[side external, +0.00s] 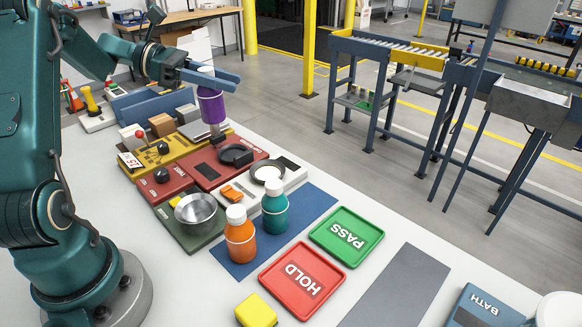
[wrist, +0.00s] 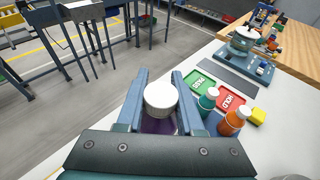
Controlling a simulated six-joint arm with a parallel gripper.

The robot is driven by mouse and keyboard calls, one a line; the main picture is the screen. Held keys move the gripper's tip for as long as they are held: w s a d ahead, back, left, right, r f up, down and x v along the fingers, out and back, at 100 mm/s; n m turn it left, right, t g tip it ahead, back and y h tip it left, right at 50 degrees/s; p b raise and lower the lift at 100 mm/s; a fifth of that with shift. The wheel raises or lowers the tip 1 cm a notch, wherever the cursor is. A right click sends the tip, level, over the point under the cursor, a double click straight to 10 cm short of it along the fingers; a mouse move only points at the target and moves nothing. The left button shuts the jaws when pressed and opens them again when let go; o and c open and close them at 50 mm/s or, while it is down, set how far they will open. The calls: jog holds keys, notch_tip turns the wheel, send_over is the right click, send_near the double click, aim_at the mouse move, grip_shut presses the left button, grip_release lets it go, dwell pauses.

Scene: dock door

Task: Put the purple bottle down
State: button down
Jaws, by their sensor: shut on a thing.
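The purple bottle (side external: 210,104), with a white cap, is upright and held in the air above the far end of the row of devices. My gripper (side external: 219,81) is shut on it near its top. In the wrist view the white cap (wrist: 160,97) sits between the fingers of my gripper (wrist: 160,88), with a little purple (wrist: 158,126) below. A teal bottle (side external: 274,211) and an orange bottle (side external: 240,240) stand on a blue mat (side external: 316,203). The green PASS tray (side external: 346,237) and red HOLD tray (side external: 302,281) lie beside the mat, both empty.
A metal bowl (side external: 195,212), a yellow device (side external: 160,157) and red devices (side external: 165,184) fill the table left of the mat. A yellow block (side external: 257,311) lies near the HOLD tray. A bare grey strip (side external: 398,285) and a blue BATH device (side external: 483,309) are further right.

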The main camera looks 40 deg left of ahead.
jog(key=w+d+f+m+g+h, duration=0.15)
jog(key=d+m+g, duration=0.25)
jog(key=d, duration=0.4)
jog(key=w+d+f+m+g+h, duration=0.15)
jog(key=d+m+g, duration=0.3)
jog(key=d, duration=0.45)
jog(key=shift+g+h, duration=0.3)
jog(key=shift+g, duration=0.25)
jog(key=shift+w+d+f, duration=0.1)
jog(key=shift+d+f, duration=1.75)
jog(key=shift+d, duration=0.5)
jog(key=shift+w+d+f, duration=0.1)
jog(key=shift+d+f, duration=1.7)
jog(key=shift+d, duration=0.6)
jog(key=shift+w+d+f, duration=0.1)
jog(key=shift+d+f, duration=1.75)
jog(key=shift+d, duration=0.5)
jog(key=c, duration=0.5)
grip_release()
jog(key=shift+f, duration=0.1)
jog(key=shift+c, duration=0.2)
